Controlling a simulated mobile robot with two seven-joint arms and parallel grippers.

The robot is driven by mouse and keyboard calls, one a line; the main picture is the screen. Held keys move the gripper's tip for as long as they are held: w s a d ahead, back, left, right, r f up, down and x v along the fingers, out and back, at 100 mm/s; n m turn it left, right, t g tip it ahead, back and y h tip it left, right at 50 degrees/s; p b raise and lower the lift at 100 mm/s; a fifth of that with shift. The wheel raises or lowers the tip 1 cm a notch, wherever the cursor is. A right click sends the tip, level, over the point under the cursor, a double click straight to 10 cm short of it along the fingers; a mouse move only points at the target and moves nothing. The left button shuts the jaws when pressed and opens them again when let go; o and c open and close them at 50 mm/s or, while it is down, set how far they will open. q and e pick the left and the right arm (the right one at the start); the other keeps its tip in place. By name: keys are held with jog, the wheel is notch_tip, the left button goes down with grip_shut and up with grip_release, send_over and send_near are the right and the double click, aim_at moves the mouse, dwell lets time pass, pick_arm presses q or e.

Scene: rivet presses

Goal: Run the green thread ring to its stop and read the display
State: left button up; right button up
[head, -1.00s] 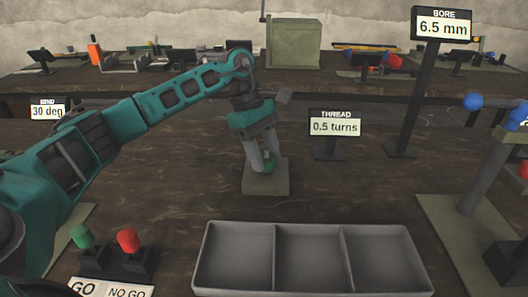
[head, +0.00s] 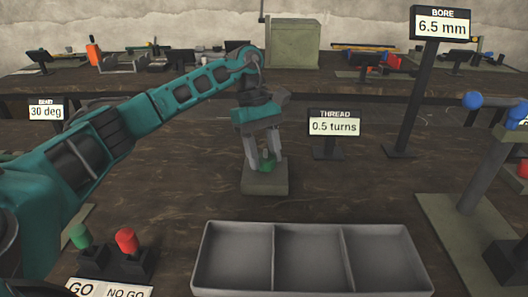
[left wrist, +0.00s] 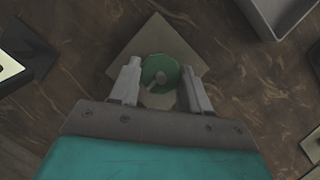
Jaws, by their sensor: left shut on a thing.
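The green thread ring (head: 266,163) sits low on an upright stud on a square pale base block (head: 264,183), in the middle of the bench. My left gripper (head: 265,162) comes down from above with one finger on each side of the ring and is shut on it. In the left wrist view the ring (left wrist: 160,74) lies between the two fingers, with the stud end showing in its middle. The thread display (head: 334,126) stands to the right of the block and reads 0.5 turns. My right gripper is not in view.
A grey three-part tray (head: 273,255) lies in front. A green knob (head: 81,236) and a red knob (head: 126,241) stand by GO and NO GO labels at lower left. The bore display (head: 443,25) reads 6.5 mm; the bend display (head: 46,111) reads 30 deg.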

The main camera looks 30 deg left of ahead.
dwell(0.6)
pick_arm(q)
jog(key=o, duration=1.1)
jog(key=shift+c, duration=0.2)
jog(key=shift+r, duration=0.15)
jog(key=p+v, duration=0.2)
jog(key=v, duration=1)
jog(key=shift+r, duration=0.35)
jog(key=shift+a, duration=0.1)
